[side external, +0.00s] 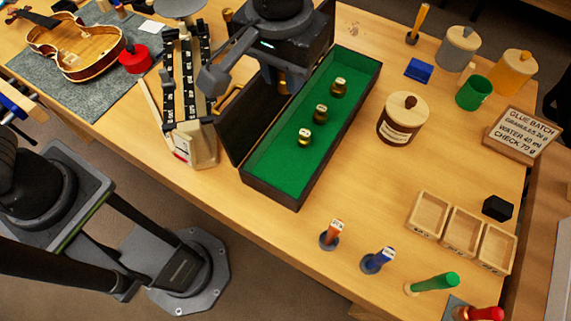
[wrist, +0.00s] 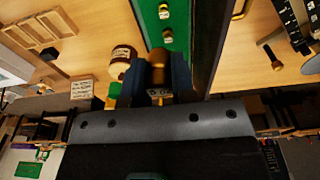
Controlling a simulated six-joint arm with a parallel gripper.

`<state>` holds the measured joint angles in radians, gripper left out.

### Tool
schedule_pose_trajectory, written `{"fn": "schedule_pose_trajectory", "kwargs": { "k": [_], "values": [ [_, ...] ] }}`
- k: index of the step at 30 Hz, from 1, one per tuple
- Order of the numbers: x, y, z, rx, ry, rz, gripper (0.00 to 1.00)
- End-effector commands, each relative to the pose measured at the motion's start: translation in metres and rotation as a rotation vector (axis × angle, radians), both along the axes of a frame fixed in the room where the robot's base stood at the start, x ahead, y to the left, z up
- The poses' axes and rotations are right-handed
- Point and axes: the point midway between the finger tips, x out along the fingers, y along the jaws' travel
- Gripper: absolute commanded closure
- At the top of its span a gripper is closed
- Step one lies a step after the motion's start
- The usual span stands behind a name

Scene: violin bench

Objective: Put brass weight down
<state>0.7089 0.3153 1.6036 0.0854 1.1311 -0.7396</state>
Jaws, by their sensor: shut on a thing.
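My gripper (wrist: 159,70) is shut on a brass weight (wrist: 158,57), which sits between the two dark fingers in the wrist view. In the side view my gripper (side external: 284,84) is over the far left part of a long green-lined box (side external: 283,177), and the arm mostly hides the held weight. I cannot tell whether the weight touches the lining. Three other brass weights stand in a row in the box: a far one (side external: 338,88), a middle one (side external: 320,113) and a near one (side external: 305,137).
The box's dark lid (side external: 249,125) stands open along its left side. A balance with black beams (side external: 187,100) is left of it. A brown jar (side external: 402,118) stands to the right. Wooden trays (side external: 461,231) and several coloured-handled tools are at front right. Bench between box and jar is clear.

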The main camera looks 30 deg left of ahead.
Motion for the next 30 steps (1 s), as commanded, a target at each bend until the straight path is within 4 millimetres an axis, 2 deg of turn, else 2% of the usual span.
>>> {"fn": "schedule_pose_trajectory", "kwargs": {
  "k": [12,25,30],
  "values": [
    [0.000,0.001,-0.124,0.005,0.005,0.001,0.98],
    [0.000,0.001,-0.200,0.003,0.003,0.001,0.98],
    [0.000,0.000,-0.216,0.001,0.000,0.002,0.98]
  ]
}}
